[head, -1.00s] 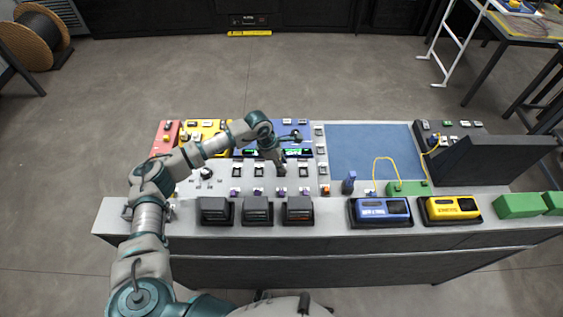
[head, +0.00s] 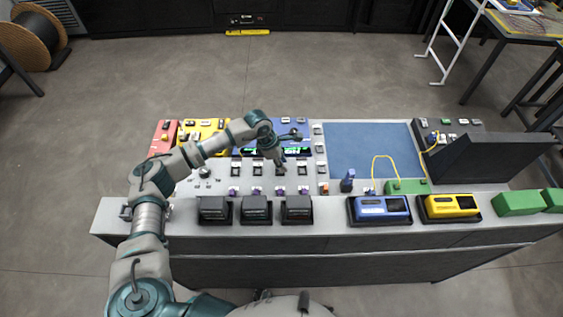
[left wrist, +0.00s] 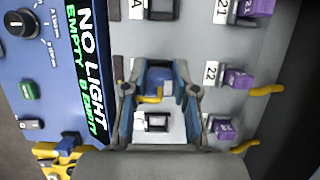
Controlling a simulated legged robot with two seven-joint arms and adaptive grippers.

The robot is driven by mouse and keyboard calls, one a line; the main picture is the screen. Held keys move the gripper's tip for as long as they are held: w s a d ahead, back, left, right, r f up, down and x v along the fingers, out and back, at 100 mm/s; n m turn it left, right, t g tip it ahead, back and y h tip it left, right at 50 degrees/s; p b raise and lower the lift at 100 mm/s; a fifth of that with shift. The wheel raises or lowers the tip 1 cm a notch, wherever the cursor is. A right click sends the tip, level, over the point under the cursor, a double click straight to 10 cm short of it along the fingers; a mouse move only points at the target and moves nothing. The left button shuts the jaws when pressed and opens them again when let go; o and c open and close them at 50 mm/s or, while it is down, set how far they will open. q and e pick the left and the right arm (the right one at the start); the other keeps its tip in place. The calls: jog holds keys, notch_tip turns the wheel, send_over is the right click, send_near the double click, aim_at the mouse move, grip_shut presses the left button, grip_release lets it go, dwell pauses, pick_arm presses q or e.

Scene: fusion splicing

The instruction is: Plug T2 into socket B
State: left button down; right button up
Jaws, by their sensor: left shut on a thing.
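My left gripper (head: 279,170) is low over the row of small sockets on the grey panel of the bench. In the left wrist view the left gripper (left wrist: 160,92) is shut on a blue plug (left wrist: 158,82) with a yellow piece on it. A white-framed socket with a dark opening (left wrist: 157,123) shows just below the plug in that picture. Another socket (left wrist: 161,8) with a label reading A is at the top edge. I cannot read a T2 mark on the plug. Whether the plug touches the panel is hidden. My right gripper is not in view.
Purple plugs (left wrist: 238,78) with numbered labels stand beside the sockets. A display (left wrist: 85,60) reads "NO LIGHT". Black boxes (head: 256,209) line the front.

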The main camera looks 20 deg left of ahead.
pick_arm(q)
jog(key=shift+f+b, duration=0.4)
jog(key=shift+f, duration=0.1)
dwell(0.4)
jog(key=c, duration=0.8)
grip_release()
jog(key=v, duration=1.2)
jog(key=shift+a, duration=0.1)
